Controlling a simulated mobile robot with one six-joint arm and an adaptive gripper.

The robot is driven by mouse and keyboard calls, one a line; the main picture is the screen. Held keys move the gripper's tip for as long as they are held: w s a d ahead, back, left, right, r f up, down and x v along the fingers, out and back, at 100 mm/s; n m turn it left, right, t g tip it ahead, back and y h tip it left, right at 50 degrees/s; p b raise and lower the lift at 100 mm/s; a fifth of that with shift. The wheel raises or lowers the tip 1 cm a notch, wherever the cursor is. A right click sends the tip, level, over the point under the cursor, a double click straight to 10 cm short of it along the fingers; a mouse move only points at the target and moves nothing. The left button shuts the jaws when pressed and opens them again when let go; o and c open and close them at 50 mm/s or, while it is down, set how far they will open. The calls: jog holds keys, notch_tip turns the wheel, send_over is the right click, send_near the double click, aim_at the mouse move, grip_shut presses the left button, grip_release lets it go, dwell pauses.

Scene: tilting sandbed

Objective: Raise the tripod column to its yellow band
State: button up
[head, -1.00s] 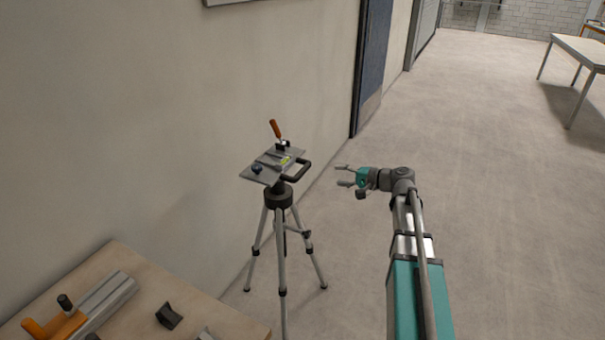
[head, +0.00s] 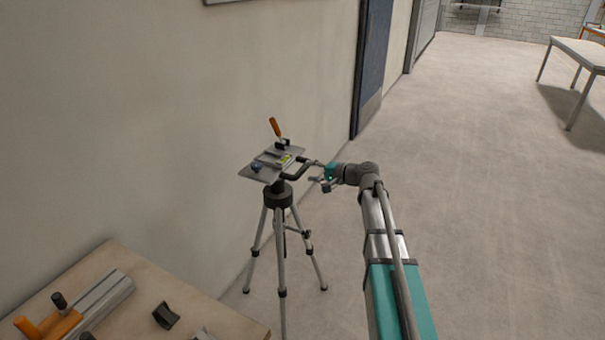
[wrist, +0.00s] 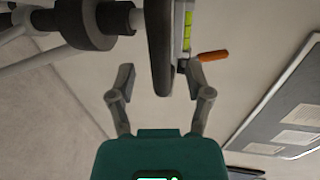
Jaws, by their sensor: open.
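The tripod (head: 278,200) stands upright by the wall with legs spread. Its tilted grey plate (head: 258,174) carries a green level vial (head: 286,158), an orange-handled lever (head: 275,128) and a dark handle (head: 290,177) on the right side. My gripper (head: 314,170) is open at that handle. In the wrist view the handle (wrist: 159,50) lies between the two spread fingers, with a gap on each side. The tripod's dark collar (wrist: 85,22) shows at upper left. I cannot make out a yellow band in either view.
A wooden workbench (head: 215,315) with a clamp-like tool (head: 85,305) is at the lower left. The wall (head: 170,120) is close behind the tripod. Open floor (head: 480,200) lies to the right, with a table (head: 580,50) far off.

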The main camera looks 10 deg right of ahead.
aim_at(305, 171)
jog(key=shift+x, duration=1.7)
grip_shut()
